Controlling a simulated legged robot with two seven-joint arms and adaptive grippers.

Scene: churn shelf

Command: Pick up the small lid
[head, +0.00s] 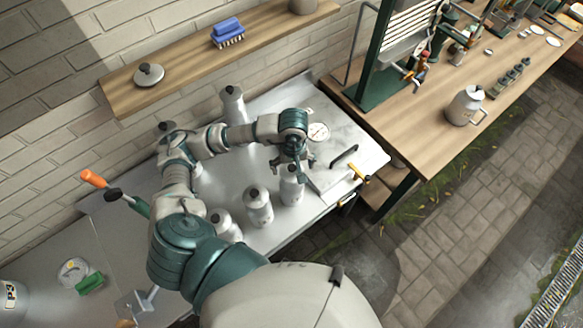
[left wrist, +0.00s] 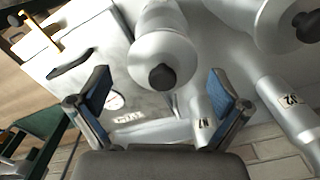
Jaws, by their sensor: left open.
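A round grey lid (head: 148,75) with a dark knob lies on the wooden wall shelf at the upper left of the head view. My left gripper (head: 293,163) is far to the right of it and lower, over the metal counter. It is open and points down above a pale bottle (head: 292,188) with a dark top. In the left wrist view the open fingers (left wrist: 160,88) stand on either side of a bottle's dark top (left wrist: 162,77); I cannot tell how far below it is. Nothing is held. My right gripper is out of view.
Several grey bottles, one at the front (head: 258,207), stand on the metal counter (head: 232,170). A blue brush (head: 228,31) shares the wooden shelf (head: 185,62). A pale box with a black handle (head: 345,156) is right of my gripper. A jug (head: 466,106) stands on the wooden bench.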

